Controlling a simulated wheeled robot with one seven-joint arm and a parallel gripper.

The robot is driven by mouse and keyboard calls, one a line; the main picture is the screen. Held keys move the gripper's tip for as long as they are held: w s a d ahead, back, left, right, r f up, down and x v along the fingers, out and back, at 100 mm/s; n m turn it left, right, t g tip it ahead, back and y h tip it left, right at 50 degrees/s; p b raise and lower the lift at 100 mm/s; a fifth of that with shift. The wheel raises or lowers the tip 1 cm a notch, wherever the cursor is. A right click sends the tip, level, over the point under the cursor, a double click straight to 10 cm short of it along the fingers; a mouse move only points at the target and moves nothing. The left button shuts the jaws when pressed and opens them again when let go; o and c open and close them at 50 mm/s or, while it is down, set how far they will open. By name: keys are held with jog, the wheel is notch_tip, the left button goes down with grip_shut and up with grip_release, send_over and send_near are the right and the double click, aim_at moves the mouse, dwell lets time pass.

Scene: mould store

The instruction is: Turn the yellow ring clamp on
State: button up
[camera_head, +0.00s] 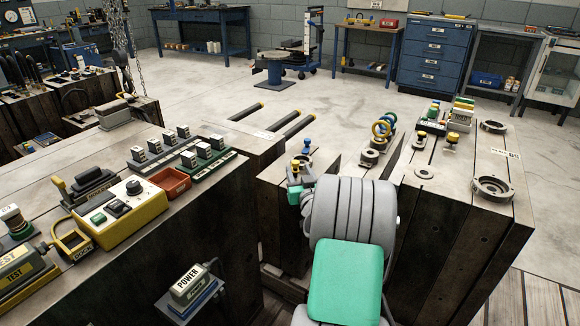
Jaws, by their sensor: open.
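Whether the clamp is on or off cannot be told at this size. My grey and green arm fills the lower middle, in front of the worktop and well short of the clamp. My gripper's fingers cannot be made out; the arm's own links hide that end.
Posts with blue and yellow knobs (307,146) stand just beyond my arm. Yellow-knobbed parts (452,138) and a large flanged ring (493,188) are to the right. A red tray (170,182) and a yellow control box (122,212) occupy the left bench. Open floor lies behind.

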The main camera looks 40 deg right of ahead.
jog(key=b+x, duration=0.1)
jog(key=x, duration=0.7)
jog(key=shift+b, duration=0.3)
jog(key=shift+c, duration=0.4)
jog(key=shift+s, duration=0.1)
grip_shut()
